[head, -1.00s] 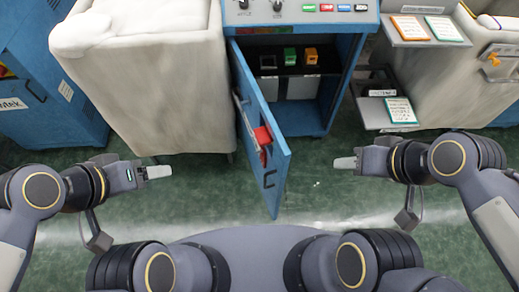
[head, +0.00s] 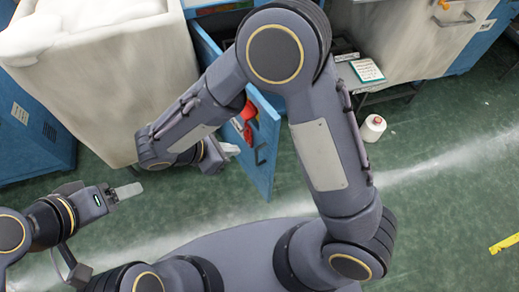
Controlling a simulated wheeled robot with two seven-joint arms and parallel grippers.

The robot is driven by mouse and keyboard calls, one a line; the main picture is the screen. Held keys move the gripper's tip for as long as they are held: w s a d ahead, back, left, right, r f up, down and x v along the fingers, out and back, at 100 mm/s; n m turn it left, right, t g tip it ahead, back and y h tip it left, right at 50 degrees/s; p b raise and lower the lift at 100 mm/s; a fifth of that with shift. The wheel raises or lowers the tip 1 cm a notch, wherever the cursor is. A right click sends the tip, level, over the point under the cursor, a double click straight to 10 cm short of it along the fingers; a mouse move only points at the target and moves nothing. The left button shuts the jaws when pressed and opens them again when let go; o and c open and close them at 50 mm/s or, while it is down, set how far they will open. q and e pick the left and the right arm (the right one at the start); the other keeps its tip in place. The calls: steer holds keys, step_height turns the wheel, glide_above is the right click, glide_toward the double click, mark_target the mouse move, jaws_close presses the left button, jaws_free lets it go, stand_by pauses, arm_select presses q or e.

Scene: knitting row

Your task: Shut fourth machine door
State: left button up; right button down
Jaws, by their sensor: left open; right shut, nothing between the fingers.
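The blue machine door (head: 266,143) stands open, swung out from its cabinet toward me. A dark handle shows near its free end, and a red part (head: 246,130) is on it. My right arm bends across the view and hides most of the cabinet and part of the door. My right gripper (head: 230,149) is shut and empty, just left of the door; I cannot tell whether it touches. My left gripper (head: 128,191) is open and empty, low at the left, well clear of the door.
A pale covered machine (head: 105,85) stands left of the door, with a blue cabinet (head: 30,125) beyond. A shelf with a card (head: 367,70) and a white cone (head: 372,128) on the floor are at right. A yellow floor strip (head: 505,243) lies far right. Green floor is open there.

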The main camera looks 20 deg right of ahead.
steer(key=shift+w+d+r+x, duration=0.1)
steer(key=shift+d+r+x, duration=0.15)
steer(key=shift+x, duration=1.9)
steer(key=shift+w+d+r+x, duration=0.1)
steer(key=shift+d+r+x, duration=0.15)
steer(key=shift+x, duration=1.9)
steer(key=shift+w+d+r+x, duration=0.15)
steer(key=shift+d+r+x, duration=0.1)
steer(key=shift+x, duration=1.85)
